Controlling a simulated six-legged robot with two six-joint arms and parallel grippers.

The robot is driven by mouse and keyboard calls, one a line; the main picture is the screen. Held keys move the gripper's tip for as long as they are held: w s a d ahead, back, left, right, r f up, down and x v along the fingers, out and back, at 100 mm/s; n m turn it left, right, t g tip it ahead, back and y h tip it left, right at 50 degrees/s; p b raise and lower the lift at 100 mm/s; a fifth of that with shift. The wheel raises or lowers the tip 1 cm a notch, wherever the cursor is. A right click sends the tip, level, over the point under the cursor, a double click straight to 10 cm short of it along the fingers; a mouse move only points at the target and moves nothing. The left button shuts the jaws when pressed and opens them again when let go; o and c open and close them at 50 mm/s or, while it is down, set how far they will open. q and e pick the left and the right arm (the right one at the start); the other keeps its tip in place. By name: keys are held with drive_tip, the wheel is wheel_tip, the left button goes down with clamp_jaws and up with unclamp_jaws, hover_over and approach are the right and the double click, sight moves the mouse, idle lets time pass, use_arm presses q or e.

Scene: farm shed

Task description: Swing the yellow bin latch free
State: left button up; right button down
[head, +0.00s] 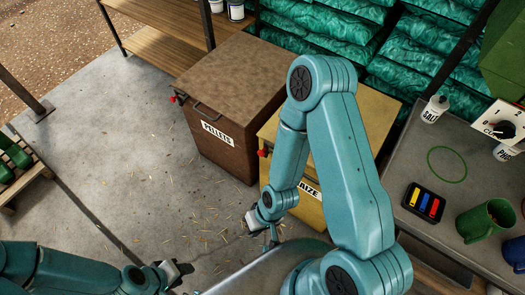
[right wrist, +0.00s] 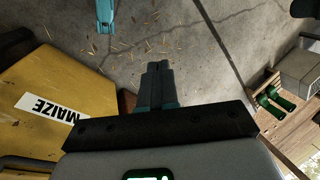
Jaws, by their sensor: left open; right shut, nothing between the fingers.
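The yellow bin (head: 310,212) with a MAIZE label stands right of the brown bin, partly hidden behind my right arm. Its red-knobbed latch (head: 263,153) shows at the left front edge, just under the lid. My right gripper (head: 271,240) is low in front of the yellow bin, below and apart from the latch. In the right wrist view its fingers (right wrist: 157,85) are shut and empty, with the yellow bin (right wrist: 60,72) to their left; the latch is not visible there. My left gripper (head: 174,270) is open and empty over the floor at the lower left.
The brown PELLETS bin (head: 215,140) with its own red knob (head: 172,99) stands left of the yellow bin. A workbench (head: 420,175) with a green mug (head: 485,221) is on the right. Green sacks (head: 320,35) are stacked behind.

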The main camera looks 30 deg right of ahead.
drive_tip(key=w+d+f+m+t+b, duration=0.25)
drive_tip(key=w+d+m+b, duration=0.45)
drive_tip(key=w+b, duration=0.5)
drive_tip(key=w+d+r+m+h+b, duration=0.1)
drive_tip(key=d+r+m+b, duration=0.2)
drive_tip(key=d, duration=0.3)
drive_tip(key=w+d+r+m+h+b, duration=0.1)
drive_tip(key=d+r+m+h+b, duration=0.1)
drive_tip(key=d+r+b, duration=0.2)
drive_tip(key=d+b, duration=0.1)
drive_tip(key=d, duration=0.2)
drive_tip(key=shift+w+d+r+m+t, duration=0.15)
drive_tip(key=shift+w+m+t, duration=0.2)
drive_tip(key=shift+m, duration=0.05)
